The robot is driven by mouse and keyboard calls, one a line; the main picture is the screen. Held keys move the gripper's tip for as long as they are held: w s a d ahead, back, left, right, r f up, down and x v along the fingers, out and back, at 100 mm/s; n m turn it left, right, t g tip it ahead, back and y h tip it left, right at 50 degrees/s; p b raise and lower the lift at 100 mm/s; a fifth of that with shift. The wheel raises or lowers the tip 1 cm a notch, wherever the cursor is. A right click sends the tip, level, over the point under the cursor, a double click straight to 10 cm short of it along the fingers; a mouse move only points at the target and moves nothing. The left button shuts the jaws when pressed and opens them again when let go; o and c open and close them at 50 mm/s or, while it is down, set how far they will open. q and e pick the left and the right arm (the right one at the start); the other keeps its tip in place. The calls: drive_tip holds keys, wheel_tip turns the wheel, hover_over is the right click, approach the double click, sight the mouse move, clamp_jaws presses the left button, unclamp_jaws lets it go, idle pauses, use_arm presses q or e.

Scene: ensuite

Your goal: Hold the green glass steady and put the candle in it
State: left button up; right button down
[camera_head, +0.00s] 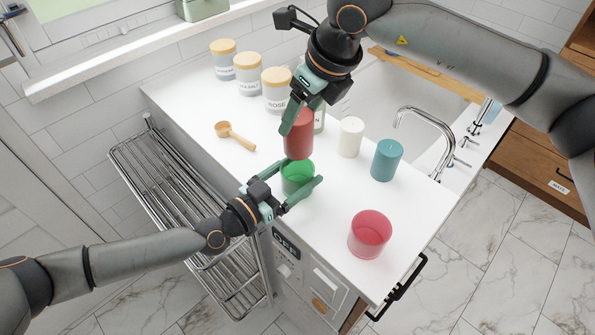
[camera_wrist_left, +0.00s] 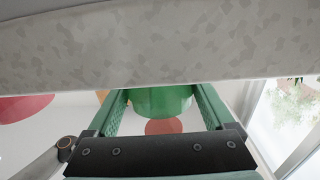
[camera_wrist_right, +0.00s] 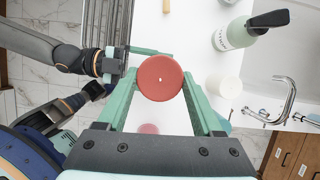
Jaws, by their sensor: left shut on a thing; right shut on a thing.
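The green glass (camera_head: 297,178) stands on the white counter (camera_head: 225,110), and my left gripper (camera_head: 298,190) is shut around it. The left wrist view also shows the green glass (camera_wrist_left: 160,101) between the fingers. My right gripper (camera_head: 300,115) is shut on the red candle (camera_head: 298,138). The candle is upright, with its lower end at or just over the glass's far rim; I cannot tell whether it is inside. In the right wrist view the candle's round top (camera_wrist_right: 160,78) sits between the fingers and hides the glass.
A white candle (camera_head: 350,137) and a teal candle (camera_head: 386,160) stand to the right. A pink-red glass (camera_head: 369,233) is near the front. Several lidded jars (camera_head: 248,73), a wooden scoop (camera_head: 235,135) and a pump bottle (camera_wrist_right: 243,33) stand or lie farther back. The sink tap (camera_head: 426,130) is at right.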

sight(300, 141)
drive_tip(key=shift+f, duration=3.1)
unclamp_jaws()
drive_tip(key=v, duration=1.2)
